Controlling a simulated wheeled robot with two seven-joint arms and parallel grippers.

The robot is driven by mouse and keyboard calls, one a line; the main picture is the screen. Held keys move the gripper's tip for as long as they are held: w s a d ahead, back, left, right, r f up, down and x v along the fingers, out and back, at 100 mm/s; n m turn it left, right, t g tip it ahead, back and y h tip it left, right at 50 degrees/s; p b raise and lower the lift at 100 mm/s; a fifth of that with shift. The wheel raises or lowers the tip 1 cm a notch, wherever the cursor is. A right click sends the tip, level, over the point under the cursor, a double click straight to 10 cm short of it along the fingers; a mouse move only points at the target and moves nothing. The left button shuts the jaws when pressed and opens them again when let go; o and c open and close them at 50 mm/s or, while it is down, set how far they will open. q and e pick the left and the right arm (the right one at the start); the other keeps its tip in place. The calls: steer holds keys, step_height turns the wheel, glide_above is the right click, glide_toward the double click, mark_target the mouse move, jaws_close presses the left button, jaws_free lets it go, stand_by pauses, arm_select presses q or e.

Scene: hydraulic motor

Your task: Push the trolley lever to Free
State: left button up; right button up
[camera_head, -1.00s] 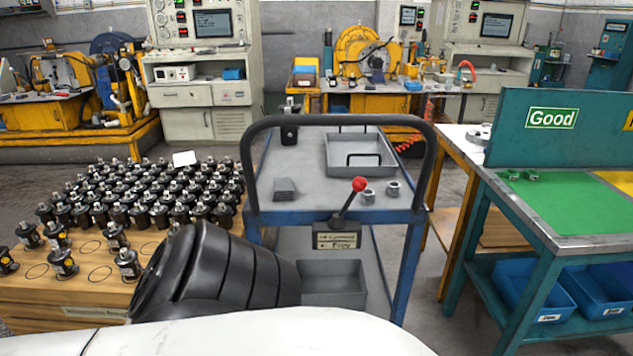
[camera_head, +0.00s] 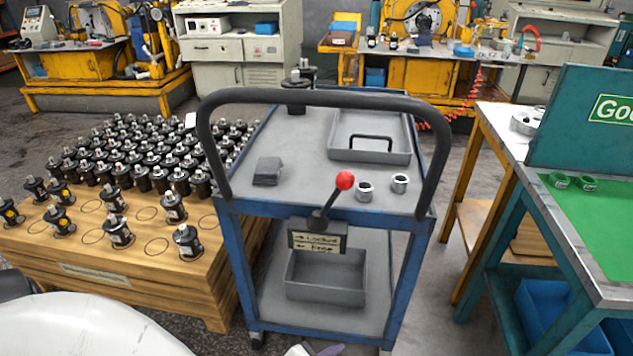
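The blue-framed trolley (camera_head: 228,255) stands in the middle, with a black push handle (camera_head: 320,97) arching over its near end. Its lever has a red ball knob (camera_head: 344,180) and a dark stem tilted up and to the right. The stem rises from a block with a label plate (camera_head: 317,242) below it. The plate reads Locked with a right arrow above Free with a left arrow. Neither of my grippers can be made out, and nothing touches the lever. A small grey piece at the bottom edge is too cut off to identify.
Two metal rings (camera_head: 399,184), a grey block (camera_head: 267,171) and a grey tray (camera_head: 340,150) lie on the trolley top. A wooden pallet (camera_head: 150,282) of black motors stands close on the left.

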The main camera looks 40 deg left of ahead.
arm_select(q)
steer(key=w+a+r+n+t+y+b, duration=0.1)
steer(key=w+a+r+t+y, duration=0.1)
steer(key=w+a+r+y, duration=0.55)
steer(key=n+t+y+b, duration=0.1)
steer(key=n+y+b, duration=0.1)
steer(key=n+y, duration=0.3)
glide_toward(335, 199)
steer(key=x, duration=0.4)
steer(key=shift+w+a+f, duration=0.1)
steer(key=shift+w+a, duration=0.1)
steer(key=shift+a, duration=0.05)
steer(key=p+x, duration=0.1)
steer(key=x, duration=0.8)
steer(key=shift+r, duration=0.25)
steer(key=shift+w+a, duration=0.4)
steer(key=shift+f, duration=0.1)
jaws_close()
